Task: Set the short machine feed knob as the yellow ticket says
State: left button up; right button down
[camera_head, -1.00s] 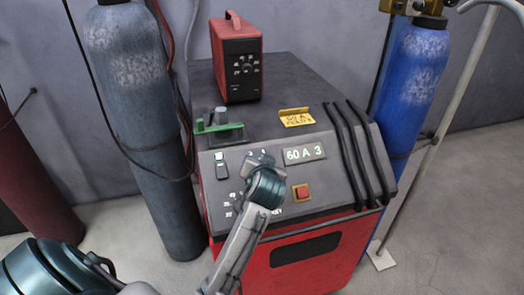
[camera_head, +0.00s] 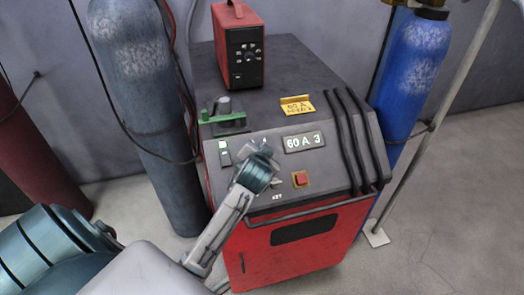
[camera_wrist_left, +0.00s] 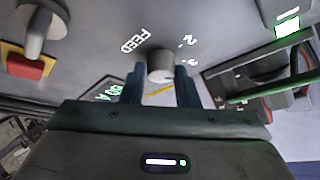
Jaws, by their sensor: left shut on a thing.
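The short machine (camera_head: 205,62) is a dark-topped cabinet with a red front and a sloped control panel. The feed knob (camera_wrist_left: 160,66) is a grey round knob beside the FEED lettering in the left wrist view. My left gripper (camera_wrist_left: 160,84) is shut on it, a finger on each side. In the head view my left gripper (camera_head: 260,152) hides the knob. My right gripper is out of view.
A lit switch (camera_head: 224,152) and a green clamp-like part (camera_head: 222,128) are to the left. A small red unit (camera_head: 238,45) stands on top. Gas cylinders (camera_head: 140,90) (camera_head: 410,85) flank the machine.

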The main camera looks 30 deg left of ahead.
pick_arm(q)
jog(key=o, duration=1)
jog(key=shift+a+f, duration=0.1)
jog(key=shift+s+d+r, duration=0.2)
jog(key=shift+s+d, duration=0.1)
jog(key=shift+s, duration=0.1)
jog(key=b+v, duration=0.2)
jog(key=v, duration=0.7)
jog(key=shift+s+d+r+b, duration=0.1)
jog(key=shift+s+r+b, duration=0.15)
jog(key=shift+b, duration=0.15)
